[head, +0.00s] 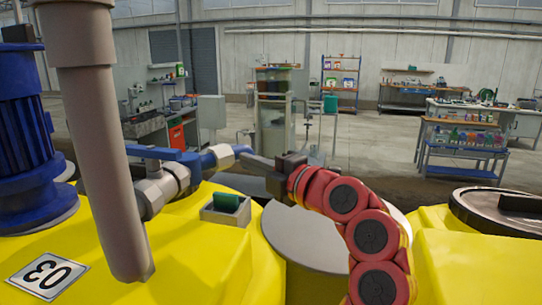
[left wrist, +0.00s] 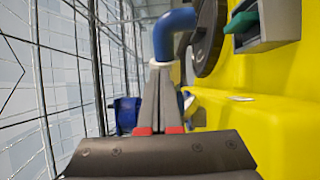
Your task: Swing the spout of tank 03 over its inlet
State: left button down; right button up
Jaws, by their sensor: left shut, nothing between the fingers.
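The yellow tank (head: 200,265) carries a white 03 label (head: 48,274) in the head view. Its spout (head: 222,154), blue with pale fittings, reaches right over the tank from a joint beside the beige upright pipe. The spout's blue elbow and pale end also show in the left wrist view (left wrist: 174,22). My left gripper (head: 252,161) is shut and empty, its tips at the spout's end. In the left wrist view the tips (left wrist: 162,72) line up with that end; I cannot tell whether they touch. I cannot make out the inlet with certainty. My right gripper is out of view.
The beige pipe (head: 98,150) and blue motor (head: 30,130) stand at the left. A small grey box with a green part (head: 228,205) sits on the tank below the spout. Another yellow tank with a dark round lid (head: 500,212) is at the right. Workbenches stand far behind.

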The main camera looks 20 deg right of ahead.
pick_arm(q)
jog(key=shift+p+x, duration=0.4)
jog(key=shift+x, duration=0.75)
jog(key=shift+s, duration=0.1)
